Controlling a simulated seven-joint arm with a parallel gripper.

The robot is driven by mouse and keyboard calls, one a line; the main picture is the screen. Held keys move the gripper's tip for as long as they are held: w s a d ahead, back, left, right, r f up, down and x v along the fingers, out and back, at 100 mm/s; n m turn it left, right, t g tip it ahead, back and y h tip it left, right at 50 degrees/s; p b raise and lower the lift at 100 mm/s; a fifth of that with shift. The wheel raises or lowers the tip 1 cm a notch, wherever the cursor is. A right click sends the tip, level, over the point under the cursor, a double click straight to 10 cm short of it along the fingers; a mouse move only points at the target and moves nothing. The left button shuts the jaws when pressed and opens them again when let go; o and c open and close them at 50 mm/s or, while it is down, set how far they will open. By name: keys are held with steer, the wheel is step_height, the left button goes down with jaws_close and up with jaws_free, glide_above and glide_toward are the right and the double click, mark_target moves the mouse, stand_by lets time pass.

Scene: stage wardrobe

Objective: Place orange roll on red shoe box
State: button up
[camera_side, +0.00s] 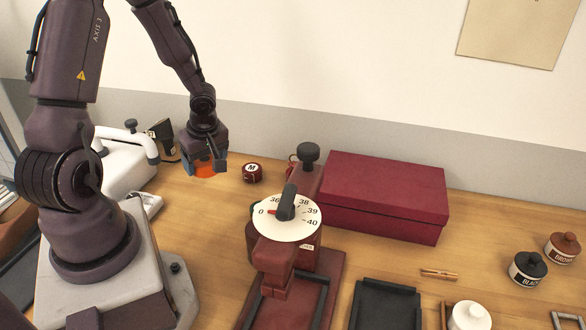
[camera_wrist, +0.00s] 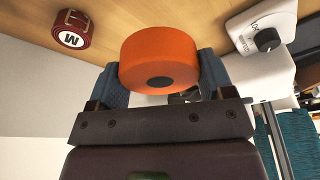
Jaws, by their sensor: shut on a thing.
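My gripper (camera_side: 205,168) is shut on the orange roll (camera_side: 204,170) and holds it above the table, left of the middle in the side view. The wrist view shows the orange roll (camera_wrist: 160,58) between the two blue-grey fingers of my gripper (camera_wrist: 160,80). The roll's upper part is hidden by my gripper in the side view. The red shoe box (camera_side: 385,190) stands closed against the back of the table, well to the right of my gripper. Its lid looks flat and bare.
A shoe-stretching or sizing device with a numbered white dial (camera_side: 287,217) stands between my gripper and the box, its black knob (camera_side: 308,152) rising high. A white machine (camera_side: 125,160) stands at left; jars (camera_side: 528,268) at right.

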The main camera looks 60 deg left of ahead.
steer(key=w+d+r+m, duration=0.1)
steer(key=w+d+m, duration=0.15)
steer(key=w, duration=0.55)
step_height(320, 180, up, 6)
steer(key=m+t, duration=0.2)
steer(key=m, duration=0.4)
glide_above(370, 182)
steer(key=s+a, duration=0.5)
steer(key=a, duration=0.3)
steer(key=shift+s+d+f+h, duration=0.1)
steer(key=shift+d+f+h, duration=0.1)
steer(key=shift+h, duration=0.2)
steer(key=w+d+r+m, duration=0.3)
steer(key=w+d, duration=0.2)
steer(key=d, duration=0.3)
steer(key=shift+t, duration=0.5)
steer(key=f, duration=0.9)
steer(key=shift+s+d+f, duration=0.1)
steer(key=shift+s, duration=0.1)
steer(key=o, duration=1)
steer(key=shift+f, duration=0.15)
